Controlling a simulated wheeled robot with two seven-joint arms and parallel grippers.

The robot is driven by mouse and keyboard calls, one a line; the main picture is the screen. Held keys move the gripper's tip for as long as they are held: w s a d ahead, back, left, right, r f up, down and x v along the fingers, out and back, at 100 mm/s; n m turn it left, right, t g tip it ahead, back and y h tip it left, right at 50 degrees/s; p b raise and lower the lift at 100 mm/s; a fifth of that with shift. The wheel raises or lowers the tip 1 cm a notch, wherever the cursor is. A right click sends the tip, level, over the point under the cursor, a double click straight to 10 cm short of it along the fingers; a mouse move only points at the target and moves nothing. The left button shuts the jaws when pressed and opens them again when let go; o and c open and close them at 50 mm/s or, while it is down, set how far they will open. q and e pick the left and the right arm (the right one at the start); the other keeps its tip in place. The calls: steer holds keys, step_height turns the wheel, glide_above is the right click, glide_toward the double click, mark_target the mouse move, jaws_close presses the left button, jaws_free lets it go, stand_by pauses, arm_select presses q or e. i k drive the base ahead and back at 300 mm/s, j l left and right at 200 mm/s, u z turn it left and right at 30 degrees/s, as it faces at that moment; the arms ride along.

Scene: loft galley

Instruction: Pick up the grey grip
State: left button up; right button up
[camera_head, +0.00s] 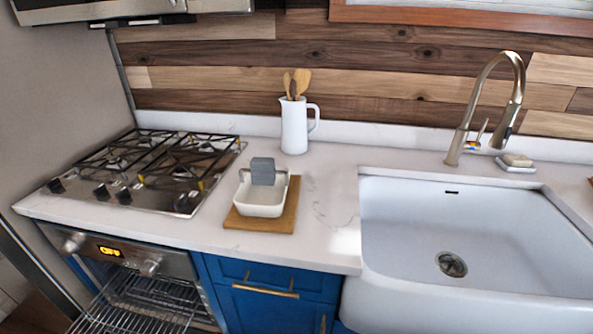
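The grey grip (263,171) is a small blocky grey piece at the far side of a white square dish (260,210). It stands above the dish's back rim and covers part of it. I cannot tell how it is fixed there. The dish sits on a wooden board (235,221) on the white counter, between the stove and the sink. Neither of my grippers is in view.
A gas stove (150,165) is left of the dish. A white pitcher (294,125) with wooden utensils stands behind it. The sink (470,230) and tall faucet (516,90) are right. Below left, the oven (130,255) shows a wire rack (130,312). Counter right of the board is clear.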

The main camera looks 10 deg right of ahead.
mark_target(262, 168)
steer(key=l+z, duration=0.25)
steer(key=z, duration=0.15)
steer(key=i+l+z, duration=0.15)
steer(key=z, duration=0.25)
